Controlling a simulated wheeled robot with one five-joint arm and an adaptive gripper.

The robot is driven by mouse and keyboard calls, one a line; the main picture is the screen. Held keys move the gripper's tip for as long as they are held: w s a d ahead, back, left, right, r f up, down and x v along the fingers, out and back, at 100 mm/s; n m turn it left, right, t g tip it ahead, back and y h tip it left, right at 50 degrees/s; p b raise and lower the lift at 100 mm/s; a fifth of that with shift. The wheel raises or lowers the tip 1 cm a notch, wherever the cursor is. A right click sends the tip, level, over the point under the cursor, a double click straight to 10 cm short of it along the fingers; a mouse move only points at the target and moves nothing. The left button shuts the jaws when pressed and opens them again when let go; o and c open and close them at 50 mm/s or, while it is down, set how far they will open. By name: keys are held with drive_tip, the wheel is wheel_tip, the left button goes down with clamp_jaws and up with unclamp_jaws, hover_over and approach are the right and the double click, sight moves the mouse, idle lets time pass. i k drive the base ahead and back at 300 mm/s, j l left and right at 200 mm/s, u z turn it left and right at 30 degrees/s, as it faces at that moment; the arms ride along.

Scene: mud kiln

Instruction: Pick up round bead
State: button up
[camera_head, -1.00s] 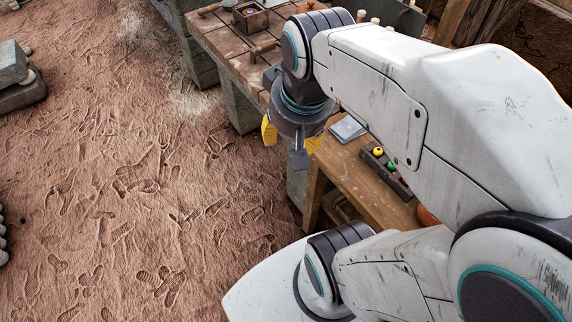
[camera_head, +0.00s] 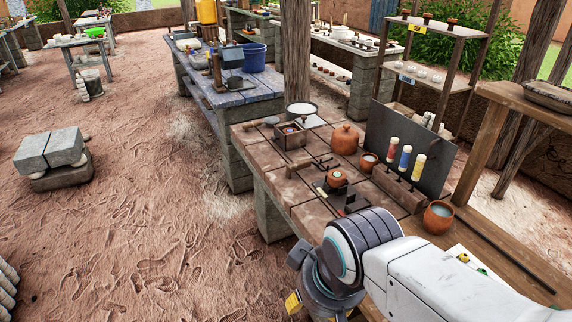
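A small yellow round thing (camera_head: 463,257) and a green one (camera_head: 482,271) show at the lower right, just above my arm. They look like beads, but they are small and I cannot tell which is the round bead. My arm hides what lies around them. My gripper (camera_head: 313,311) is at the bottom edge, left of them and apart from them. Its yellow-padded fingers look spread, though they are partly cut off by the frame. I see nothing held between them.
A tiled workbench (camera_head: 262,150) carries a clay jar (camera_head: 344,139), a small wooden box (camera_head: 290,136) and a rack of coloured tubes (camera_head: 397,188). A clay cup (camera_head: 438,217) stands near its right side. Open dirt floor (camera_head: 120,220) lies to the left.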

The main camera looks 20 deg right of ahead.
sight(464, 256)
drive_tip(key=z, duration=2.45)
